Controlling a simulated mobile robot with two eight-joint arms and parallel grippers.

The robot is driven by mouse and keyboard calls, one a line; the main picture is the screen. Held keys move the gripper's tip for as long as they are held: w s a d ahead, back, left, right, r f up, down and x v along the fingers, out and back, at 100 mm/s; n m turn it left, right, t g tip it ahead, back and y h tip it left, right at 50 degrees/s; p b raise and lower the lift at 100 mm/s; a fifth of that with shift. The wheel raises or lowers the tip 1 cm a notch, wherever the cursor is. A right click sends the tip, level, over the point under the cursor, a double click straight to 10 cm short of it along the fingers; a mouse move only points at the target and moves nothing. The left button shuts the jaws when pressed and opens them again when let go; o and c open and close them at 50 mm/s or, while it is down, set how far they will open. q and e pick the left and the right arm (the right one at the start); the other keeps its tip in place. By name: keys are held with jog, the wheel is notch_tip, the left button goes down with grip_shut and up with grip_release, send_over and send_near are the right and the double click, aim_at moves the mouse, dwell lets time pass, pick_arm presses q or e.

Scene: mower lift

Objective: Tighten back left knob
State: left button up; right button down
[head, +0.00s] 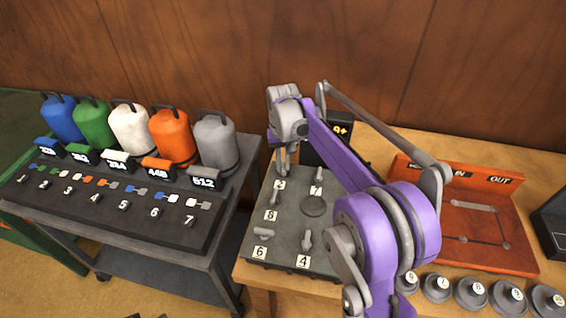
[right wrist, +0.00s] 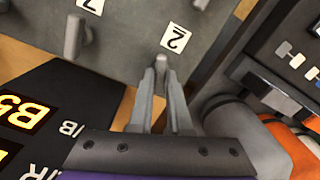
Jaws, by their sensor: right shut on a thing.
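A dark grey plate (head: 285,225) on the wooden table carries several grey knobs with white number labels. The back left knob (right wrist: 162,60) has a label reading 2 beside it in the right wrist view. My right gripper (head: 283,168) reaches down over the plate's back left corner. Its two fingers (right wrist: 163,72) are closed around this knob near their tips and hide most of it. The back right knob (head: 318,174), labelled 7, stands apart to the right; it also shows in the right wrist view (right wrist: 76,36). My left gripper is not in view.
More knobs stand at the left edge (head: 272,200), front left (head: 265,234) and front right (head: 307,240) of the plate. An orange tray (head: 485,255) and grey weights (head: 472,292) lie right. A dark cart (head: 105,215) with coloured canisters stands left.

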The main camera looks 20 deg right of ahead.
aim_at(283, 167)
jog(key=shift+m, duration=2)
jog(key=c, duration=0.9)
grip_release()
jog(key=shift+o, duration=0.2)
notch_tip(283, 167, up, 11)
jog(key=shift+p, duration=0.4)
jog(key=shift+s+f, duration=0.1)
jog(key=shift+f, duration=0.1)
